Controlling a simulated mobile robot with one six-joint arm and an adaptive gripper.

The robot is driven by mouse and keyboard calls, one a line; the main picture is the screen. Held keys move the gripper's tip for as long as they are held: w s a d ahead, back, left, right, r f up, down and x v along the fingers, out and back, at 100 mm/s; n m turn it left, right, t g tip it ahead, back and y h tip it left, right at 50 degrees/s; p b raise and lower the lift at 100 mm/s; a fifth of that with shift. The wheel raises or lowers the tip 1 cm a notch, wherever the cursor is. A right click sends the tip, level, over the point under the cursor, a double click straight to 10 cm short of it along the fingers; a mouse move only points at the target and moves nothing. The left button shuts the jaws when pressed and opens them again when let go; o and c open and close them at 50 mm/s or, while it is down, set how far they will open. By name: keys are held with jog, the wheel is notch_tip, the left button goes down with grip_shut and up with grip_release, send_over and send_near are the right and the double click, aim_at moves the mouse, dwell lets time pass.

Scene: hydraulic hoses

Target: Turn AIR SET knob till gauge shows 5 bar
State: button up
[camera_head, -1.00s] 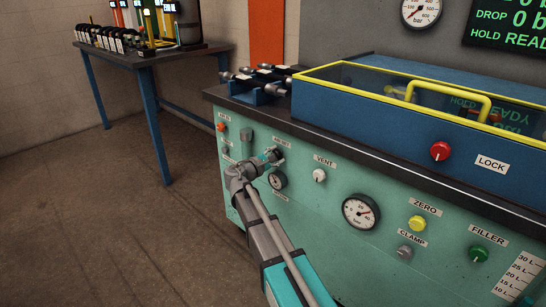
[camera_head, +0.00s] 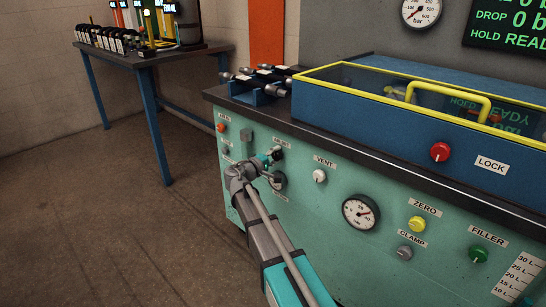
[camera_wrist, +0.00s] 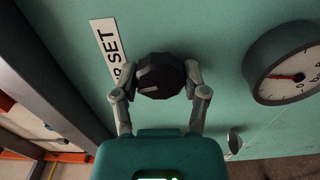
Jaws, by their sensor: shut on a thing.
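The black faceted AIR SET knob (camera_wrist: 160,70) sits on the green panel, with a pale mark on its face. The fingers of my gripper (camera_wrist: 162,80) are closed on it from both sides in the wrist view. The white AIR SET label (camera_wrist: 113,52) is beside the knob. The round gauge (camera_wrist: 284,62) is to the right in the wrist view, partly cut off; its red needle shows, but I cannot read the value. My wrist partly covers this gauge in the head view.
The VENT knob (camera_head: 319,176) and a larger gauge (camera_head: 361,212) are right of my gripper. ZERO (camera_head: 417,223), CLAMP (camera_head: 404,252) and FILLER (camera_head: 478,254) buttons are farther right. The dark countertop edge (camera_head: 330,149) overhangs above. Open floor lies to the left.

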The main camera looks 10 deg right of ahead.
jog(key=shift+s+d, duration=0.1)
jog(key=shift+d, duration=0.1)
dwell(0.3)
jog(key=o, duration=1.1)
jog(key=shift+o, duration=0.2)
jog(key=shift+a, duration=0.1)
jog(key=shift+a, duration=0.15)
jog(key=v, duration=1.1)
jog(key=shift+s+a, duration=0.2)
jog(key=shift+a, duration=0.05)
